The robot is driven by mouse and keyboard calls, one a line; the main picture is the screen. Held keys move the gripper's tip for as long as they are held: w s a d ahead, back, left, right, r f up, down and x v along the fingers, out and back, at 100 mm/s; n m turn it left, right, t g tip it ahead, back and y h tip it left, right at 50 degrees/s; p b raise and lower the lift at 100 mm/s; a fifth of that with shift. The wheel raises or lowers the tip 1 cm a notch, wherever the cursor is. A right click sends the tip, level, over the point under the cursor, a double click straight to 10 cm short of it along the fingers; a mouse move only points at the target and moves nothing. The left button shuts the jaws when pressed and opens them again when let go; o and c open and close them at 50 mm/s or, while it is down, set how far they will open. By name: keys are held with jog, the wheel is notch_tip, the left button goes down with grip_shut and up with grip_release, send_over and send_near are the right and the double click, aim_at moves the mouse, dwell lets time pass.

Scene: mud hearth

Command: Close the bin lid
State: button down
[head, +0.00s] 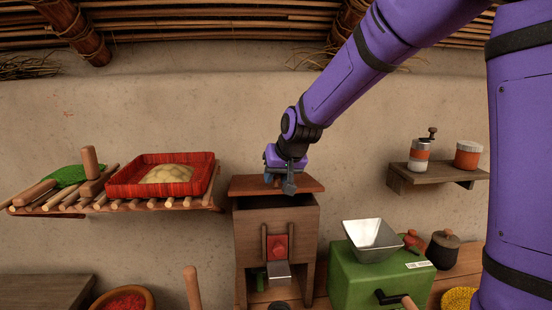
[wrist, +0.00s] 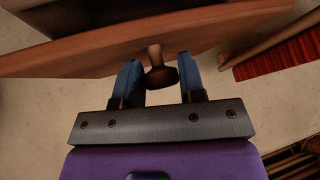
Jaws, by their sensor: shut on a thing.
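The wooden bin (head: 251,232) stands against the wall in the middle of the head view. Its reddish-brown lid (head: 308,186) is at the top, with a dark band under its front edge. The lid also crosses the wrist view as a slanted board (wrist: 90,61). My gripper (head: 277,178) is at the lid's upper face.
A slatted shelf (head: 130,205) with a red cloth-lined basket (head: 116,186) is left of the bin. A green grinder (head: 365,272) with a metal hopper (head: 371,238) stands close on the right. A small wall shelf (head: 440,178) holds two containers farther right.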

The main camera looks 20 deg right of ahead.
aim_at(279, 193)
jog(key=shift+s+a+f, duration=0.1)
jog(key=shift+s+f, duration=0.15)
jog(key=shift+f, duration=0.5)
jog(key=shift+s+d+f, duration=0.1)
jog(key=shift+s+f, duration=0.15)
jog(key=shift+f, duration=0.55)
jog(key=shift+s+a+f, duration=0.1)
jog(key=shift+s+f, duration=0.15)
jog(key=shift+f, duration=0.5)
jog(key=shift+f, duration=0.1)
jog(key=c, duration=0.8)
grip_release()
jog(key=shift+o, duration=0.2)
jog(key=shift+s+r, duration=0.15)
jog(key=shift+r, duration=0.15)
jog(key=v, duration=1)
jog(key=shift+r, duration=0.45)
